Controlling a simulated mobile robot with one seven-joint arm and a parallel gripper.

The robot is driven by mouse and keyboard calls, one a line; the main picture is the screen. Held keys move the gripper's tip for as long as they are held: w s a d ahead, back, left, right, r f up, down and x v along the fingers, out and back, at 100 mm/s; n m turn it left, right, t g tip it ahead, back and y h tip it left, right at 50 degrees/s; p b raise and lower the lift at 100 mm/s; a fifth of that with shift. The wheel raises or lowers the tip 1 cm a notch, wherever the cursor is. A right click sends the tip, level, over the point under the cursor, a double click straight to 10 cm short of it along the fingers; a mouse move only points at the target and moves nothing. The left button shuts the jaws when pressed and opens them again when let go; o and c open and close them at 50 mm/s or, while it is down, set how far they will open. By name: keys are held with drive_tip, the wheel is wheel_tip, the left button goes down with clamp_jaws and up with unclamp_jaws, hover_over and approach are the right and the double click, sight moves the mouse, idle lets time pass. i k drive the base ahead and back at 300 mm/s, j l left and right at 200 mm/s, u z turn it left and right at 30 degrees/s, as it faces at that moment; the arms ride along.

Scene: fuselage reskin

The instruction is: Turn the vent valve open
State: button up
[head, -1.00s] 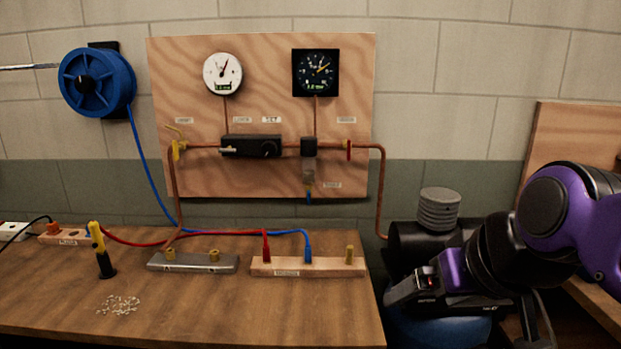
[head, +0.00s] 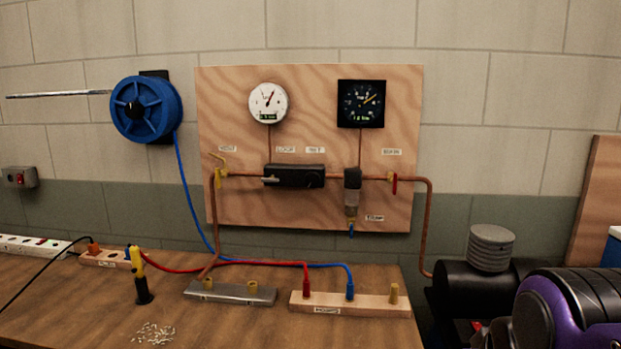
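A wooden panel (head: 308,215) on the wall carries the pipework. At its left end is a valve with a yellow lever (head: 219,174); the lever slants up and left from the copper pipe. The small label (head: 227,149) above it is too blurred to read surely, so I cannot confirm it is the vent valve. At the right end is a valve with a red handle (head: 394,183), standing upright across the pipe. A white dial (head: 268,103) and a black dial (head: 361,103) sit above. My gripper is not visible; only purple and black parts of my arm show at bottom right.
The wooden bench (head: 90,310) holds a yellow-black tool (head: 141,275), a metal block (head: 230,293), a wooden strip (head: 350,303) with hose fittings, and scattered small pieces (head: 153,333). A blue hose reel (head: 146,109) hangs left. A black tank (head: 470,288) stands right of the bench.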

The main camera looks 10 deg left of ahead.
sight(219, 177)
drive_tip(key=k+j, duration=0.1)
drive_tip(key=j, duration=0.25)
drive_tip(key=k+j+u, duration=0.15)
drive_tip(key=j, duration=0.5)
drive_tip(key=j+u, duration=0.1)
drive_tip(key=j, duration=0.3)
drive_tip(key=i+j+u, duration=0.1)
drive_tip(key=j, duration=0.3)
